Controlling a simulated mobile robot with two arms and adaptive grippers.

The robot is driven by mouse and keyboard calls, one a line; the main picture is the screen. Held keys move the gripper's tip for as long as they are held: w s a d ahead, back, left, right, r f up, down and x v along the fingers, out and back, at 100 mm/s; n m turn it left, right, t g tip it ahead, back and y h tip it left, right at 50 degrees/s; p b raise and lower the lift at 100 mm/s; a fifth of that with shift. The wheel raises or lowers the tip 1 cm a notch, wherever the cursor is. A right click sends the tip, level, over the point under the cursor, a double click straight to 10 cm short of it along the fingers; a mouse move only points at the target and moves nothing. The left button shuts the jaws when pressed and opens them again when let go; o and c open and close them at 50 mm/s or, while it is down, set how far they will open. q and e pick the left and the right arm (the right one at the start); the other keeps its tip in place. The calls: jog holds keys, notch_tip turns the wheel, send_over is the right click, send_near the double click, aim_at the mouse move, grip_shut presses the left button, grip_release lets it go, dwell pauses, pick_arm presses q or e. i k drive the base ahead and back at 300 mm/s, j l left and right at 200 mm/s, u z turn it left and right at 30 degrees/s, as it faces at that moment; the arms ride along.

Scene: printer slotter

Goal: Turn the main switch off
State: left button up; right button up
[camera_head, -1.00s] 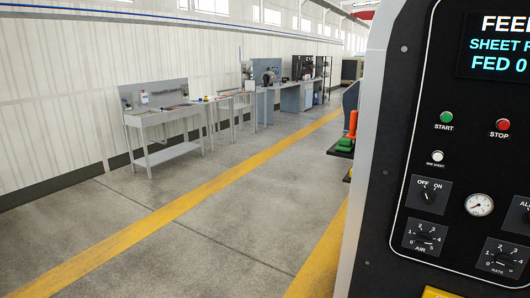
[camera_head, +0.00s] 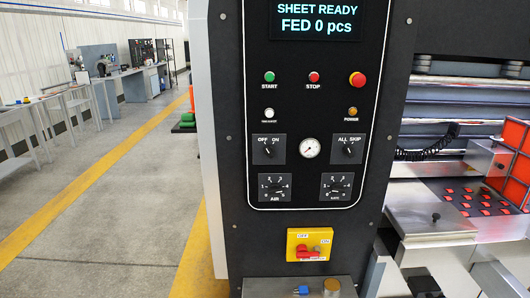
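The main switch is a yellow box (camera_head: 294,237) low on the black machine panel, with a red handle (camera_head: 308,254) on its front. The handle lies about level. A label reading OFF is at the box's top and one reading ON at its right. An amber lamp (camera_head: 352,111) marked POWER is higher up the panel. Neither of my grippers shows in the head view.
The panel (camera_head: 233,190) carries a lit display (camera_head: 318,24), push buttons, a gauge (camera_head: 309,148) and several knobs. A grey metal ledge (camera_head: 262,287) is below the switch. Machine rollers and a tray are at right. The floor (camera_head: 120,215) at left is clear.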

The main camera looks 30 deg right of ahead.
aim_at(303, 253)
jog(key=z, duration=1.35)
